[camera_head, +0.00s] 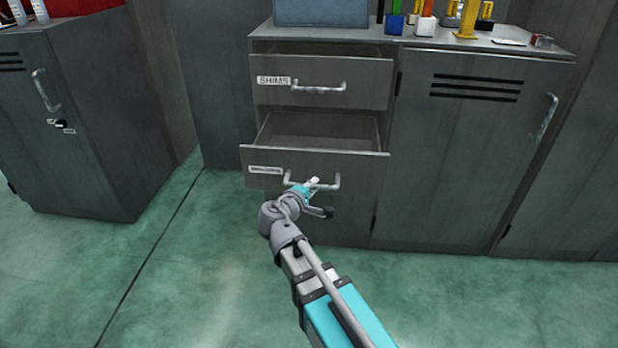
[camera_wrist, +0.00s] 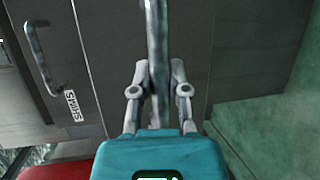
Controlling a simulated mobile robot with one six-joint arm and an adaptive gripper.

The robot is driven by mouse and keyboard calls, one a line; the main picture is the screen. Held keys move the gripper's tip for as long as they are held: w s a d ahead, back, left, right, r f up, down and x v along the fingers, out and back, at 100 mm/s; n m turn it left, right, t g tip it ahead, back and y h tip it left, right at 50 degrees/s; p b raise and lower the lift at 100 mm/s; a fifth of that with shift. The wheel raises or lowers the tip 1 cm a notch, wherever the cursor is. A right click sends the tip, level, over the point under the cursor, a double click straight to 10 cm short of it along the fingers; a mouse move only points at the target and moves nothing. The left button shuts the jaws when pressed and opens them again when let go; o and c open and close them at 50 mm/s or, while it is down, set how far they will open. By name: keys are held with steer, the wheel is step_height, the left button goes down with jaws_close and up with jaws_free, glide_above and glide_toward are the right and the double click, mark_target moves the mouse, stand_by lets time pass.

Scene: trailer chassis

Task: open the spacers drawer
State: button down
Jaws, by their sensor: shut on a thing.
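The lower drawer (camera_head: 340,165) in the grey cabinet stands pulled out, and its empty-looking inside shows from above. Its small white label (camera_head: 265,170) is too blurred to read for sure. My gripper (camera_head: 313,184) is at this drawer's metal bar handle (camera_head: 336,183). In the wrist view my gripper (camera_wrist: 158,80) has its two fingers closed on the handle (camera_wrist: 156,30), one on each side of the bar. The upper drawer (camera_head: 360,80), labelled SHIMS, is slightly open above it. It also shows at the left of the wrist view (camera_wrist: 85,50).
A cabinet door (camera_head: 470,150) with a handle is to the right. A separate grey cabinet (camera_head: 85,120) stands at the left. A blue-grey box (camera_head: 322,12) and several small coloured items stand on the cabinet top. The green floor (camera_head: 190,280) in front is clear.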

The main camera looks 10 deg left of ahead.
steer(key=s, duration=0.4)
steer(key=shift+s+d, duration=0.15)
steer(key=shift+d, duration=0.1)
steer(key=c, duration=0.6)
jaws_free()
steer(key=shift+a, duration=0.1)
